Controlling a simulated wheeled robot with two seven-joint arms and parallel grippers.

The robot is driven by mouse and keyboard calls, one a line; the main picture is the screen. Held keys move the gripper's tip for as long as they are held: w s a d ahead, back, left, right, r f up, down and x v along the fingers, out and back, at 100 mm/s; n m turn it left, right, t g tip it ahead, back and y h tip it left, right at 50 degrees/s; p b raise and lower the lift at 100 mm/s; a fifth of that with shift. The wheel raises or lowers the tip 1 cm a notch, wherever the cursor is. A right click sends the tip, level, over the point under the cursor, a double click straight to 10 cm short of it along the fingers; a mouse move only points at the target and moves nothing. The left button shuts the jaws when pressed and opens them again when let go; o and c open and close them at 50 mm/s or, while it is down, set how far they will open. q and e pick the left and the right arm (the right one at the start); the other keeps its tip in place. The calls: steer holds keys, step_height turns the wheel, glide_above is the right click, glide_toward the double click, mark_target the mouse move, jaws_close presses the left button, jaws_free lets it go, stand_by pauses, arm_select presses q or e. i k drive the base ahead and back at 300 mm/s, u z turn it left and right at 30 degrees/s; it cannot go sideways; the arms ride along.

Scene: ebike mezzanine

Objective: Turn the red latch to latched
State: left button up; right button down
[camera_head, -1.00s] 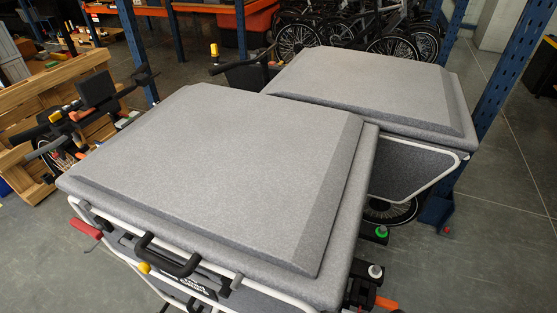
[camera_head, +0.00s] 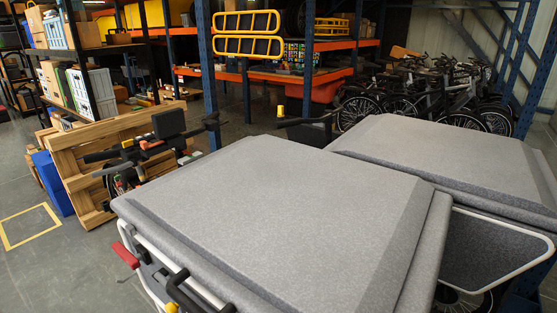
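The red latch (camera_head: 126,255) is a small red lever at the front left corner of the nearer cargo bike's grey box (camera_head: 270,215), beside its white tube frame. It slants down to the right. A black handle (camera_head: 192,293) with a yellow knob (camera_head: 171,307) sits to the right of the latch, partly cut off by the lower edge. Neither of my grippers is in the head view.
A second grey cargo box (camera_head: 440,165) stands close behind on the right. Handlebars (camera_head: 165,145) and a wooden pallet (camera_head: 75,170) are at the left. Open floor (camera_head: 60,270) lies left of the latch. Shelving and parked bikes fill the back.

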mark_target(131, 261)
steer(key=u, duration=1.35)
